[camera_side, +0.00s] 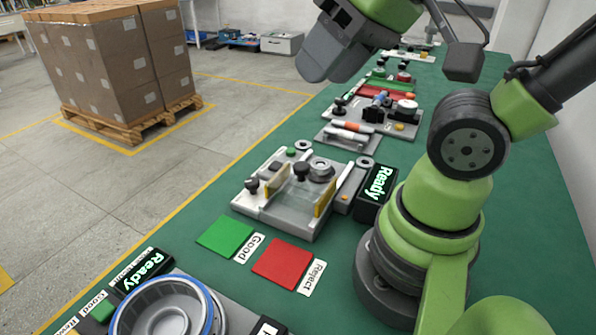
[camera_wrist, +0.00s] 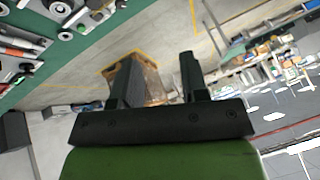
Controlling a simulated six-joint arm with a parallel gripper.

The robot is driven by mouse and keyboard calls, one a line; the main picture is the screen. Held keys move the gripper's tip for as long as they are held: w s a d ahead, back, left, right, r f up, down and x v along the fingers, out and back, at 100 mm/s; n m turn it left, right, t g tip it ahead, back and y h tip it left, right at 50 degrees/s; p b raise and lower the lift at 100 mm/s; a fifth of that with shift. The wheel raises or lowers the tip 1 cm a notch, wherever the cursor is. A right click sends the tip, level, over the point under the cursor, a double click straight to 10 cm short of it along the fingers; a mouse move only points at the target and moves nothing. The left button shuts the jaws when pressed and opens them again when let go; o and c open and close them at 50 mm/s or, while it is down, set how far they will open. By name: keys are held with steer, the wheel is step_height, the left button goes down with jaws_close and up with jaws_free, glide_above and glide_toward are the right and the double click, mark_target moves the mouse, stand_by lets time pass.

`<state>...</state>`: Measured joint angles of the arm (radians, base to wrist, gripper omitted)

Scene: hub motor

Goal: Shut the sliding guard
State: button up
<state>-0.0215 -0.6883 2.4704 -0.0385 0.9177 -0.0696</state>
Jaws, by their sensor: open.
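A grey fixture (camera_side: 290,215) stands on the green bench in the middle of the side view. It carries two upright yellow-edged plates (camera_side: 325,196), black knobs (camera_side: 302,171) and a round metal part (camera_side: 320,170). The sliding guard seems to belong to this fixture, but I cannot tell exactly which piece it is or how far it stands open. My gripper (camera_wrist: 157,65) shows in the wrist view with its two dark fingers apart and nothing between them. It is well away from the fixture. In the side view its fingers cannot be made out.
A lit "Ready" box (camera_side: 375,191) stands right of the fixture. Green (camera_side: 225,235) and red (camera_side: 282,262) pads lie in front. A round blue-rimmed housing (camera_side: 165,312) is at the near left. Other fixtures (camera_side: 372,118) stand behind. Boxes on a pallet (camera_side: 115,65) are on the floor.

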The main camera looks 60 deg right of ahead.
steer(key=w+f+n+g, duration=0.1)
steer(key=n, duration=0.1)
steer(key=w+f+n+g+h, duration=0.1)
steer(key=n, duration=0.2)
steer(key=w+f+n+g, duration=0.1)
steer(key=w+n, duration=0.1)
steer(key=shift+a+n+g, duration=0.15)
steer(key=shift+n+g, duration=0.15)
steer(key=shift+g, duration=0.1)
jaws_close()
steer(key=n+g+h, duration=0.3)
steer(key=n+h, duration=0.1)
steer(key=n, duration=0.7)
glide_above(296, 184)
steer(key=a, duration=0.3)
steer(key=f, duration=1.6)
steer(key=shift+w+d+f, duration=0.15)
steer(key=shift+w+f, duration=0.05)
steer(key=shift+f, duration=0.15)
steer(key=shift+d, duration=0.45)
